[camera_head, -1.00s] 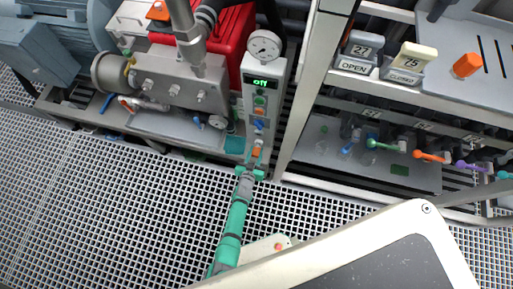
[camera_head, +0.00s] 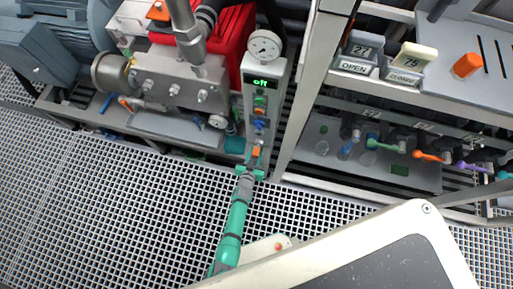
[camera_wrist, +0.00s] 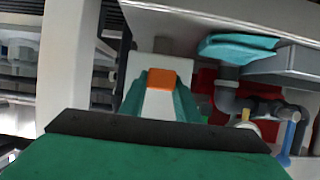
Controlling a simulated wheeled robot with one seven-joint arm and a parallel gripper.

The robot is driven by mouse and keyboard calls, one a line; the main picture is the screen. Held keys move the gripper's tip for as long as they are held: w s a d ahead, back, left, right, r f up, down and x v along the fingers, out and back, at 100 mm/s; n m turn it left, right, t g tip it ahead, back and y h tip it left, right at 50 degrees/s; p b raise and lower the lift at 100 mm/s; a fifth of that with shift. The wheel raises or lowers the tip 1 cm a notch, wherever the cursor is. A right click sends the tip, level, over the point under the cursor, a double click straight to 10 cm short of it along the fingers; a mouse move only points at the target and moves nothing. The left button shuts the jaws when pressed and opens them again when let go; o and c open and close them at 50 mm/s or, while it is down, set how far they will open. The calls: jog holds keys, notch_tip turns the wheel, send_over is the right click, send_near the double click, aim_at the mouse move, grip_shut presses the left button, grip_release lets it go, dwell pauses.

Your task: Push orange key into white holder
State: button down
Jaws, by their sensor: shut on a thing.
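The orange key (camera_wrist: 168,79) shows in the wrist view between my two green fingers, with a white part (camera_wrist: 159,104) just below its orange end. My gripper (camera_wrist: 162,78) is shut on it. A pale block (camera_wrist: 145,68) stands directly behind the fingertips; I take it for the white holder, but cannot tell how deep the key sits in it. In the head view my gripper (camera_head: 253,168) is at the lower end of the pale control panel (camera_head: 259,74), and the orange key (camera_head: 256,151) shows just above the fingers.
The panel carries a display reading "off", several coloured buttons and a round gauge (camera_head: 264,46). Grey machinery (camera_head: 175,85) stands to its left. A metal post (camera_head: 300,95) and shelves with coloured valve handles (camera_head: 433,157) are at the right. The grating floor (camera_head: 100,200) is open at the lower left.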

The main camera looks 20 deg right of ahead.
jog(key=shift+w+d, duration=0.35)
jog(key=shift+w, duration=0.1)
dwell(0.4)
jog(key=c, duration=1.3)
grip_release()
jog(key=shift+o, duration=0.2)
jog(key=shift+s+a+r, duration=0.35)
jog(key=shift+s+a, duration=0.1)
jog(key=shift+a, duration=0.15)
jog(key=v, duration=0.9)
jog(key=shift+s+d, duration=0.2)
jog(key=shift+w+a, duration=0.1)
